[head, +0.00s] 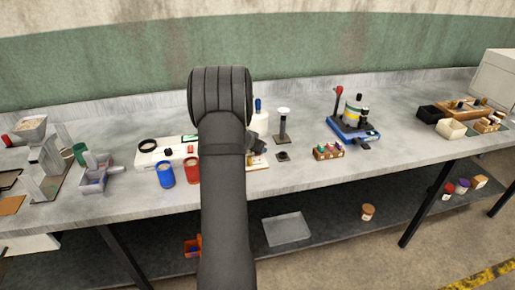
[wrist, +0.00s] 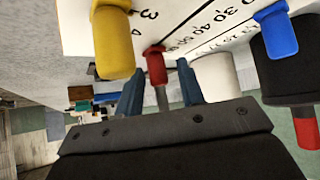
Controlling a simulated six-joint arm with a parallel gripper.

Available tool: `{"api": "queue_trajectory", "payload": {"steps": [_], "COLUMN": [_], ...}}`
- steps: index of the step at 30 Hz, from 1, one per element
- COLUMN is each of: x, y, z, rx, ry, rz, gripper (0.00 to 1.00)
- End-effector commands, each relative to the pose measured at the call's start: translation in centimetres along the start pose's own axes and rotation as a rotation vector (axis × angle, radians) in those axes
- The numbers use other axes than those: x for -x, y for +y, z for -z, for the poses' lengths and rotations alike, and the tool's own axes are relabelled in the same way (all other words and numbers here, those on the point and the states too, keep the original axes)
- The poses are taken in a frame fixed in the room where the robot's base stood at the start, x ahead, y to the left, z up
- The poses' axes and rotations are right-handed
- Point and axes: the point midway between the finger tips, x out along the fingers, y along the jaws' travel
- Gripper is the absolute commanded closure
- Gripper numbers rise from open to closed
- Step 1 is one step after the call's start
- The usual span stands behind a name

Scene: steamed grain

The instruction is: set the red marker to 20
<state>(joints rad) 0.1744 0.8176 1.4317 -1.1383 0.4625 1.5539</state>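The red marker (wrist: 155,66) is a red cap on a grey stem, in front of a white board (wrist: 200,12) with printed number scales. My gripper (wrist: 159,78) has its two blue-grey fingers apart, one on each side of the red marker. Gaps show between the fingers and the stem; I see no contact. A yellow marker (wrist: 113,45) is to the left and a blue marker (wrist: 277,30) to the right. The number the red marker stands at cannot be read surely. In the head view my arm hides most of this spot.
In the head view, a blue cup (head: 165,175) and a red cup (head: 192,170) stand left of my arm. A black post with a white top (head: 283,125), a small box of bottles (head: 328,151) and a blue-based device (head: 354,128) are to the right. In the wrist view, a black cylinder (wrist: 285,68) is at the right.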

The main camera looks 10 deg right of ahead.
Motion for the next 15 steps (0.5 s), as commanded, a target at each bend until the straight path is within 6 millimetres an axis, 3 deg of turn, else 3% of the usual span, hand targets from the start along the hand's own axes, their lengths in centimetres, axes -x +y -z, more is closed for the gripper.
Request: {"api": "queue_trajectory", "payload": {"steps": [1,5,15], "x": [0.0,0.0,0.7], "y": [0.0,0.0,-1.0], "z": [0.0,0.0,-0.7], "rx": [0.000,0.000,0.001], "ry": [0.000,0.000,-0.001], "rz": [0.000,0.000,0.001], "gripper": [0.75,1.00,1.00]}}
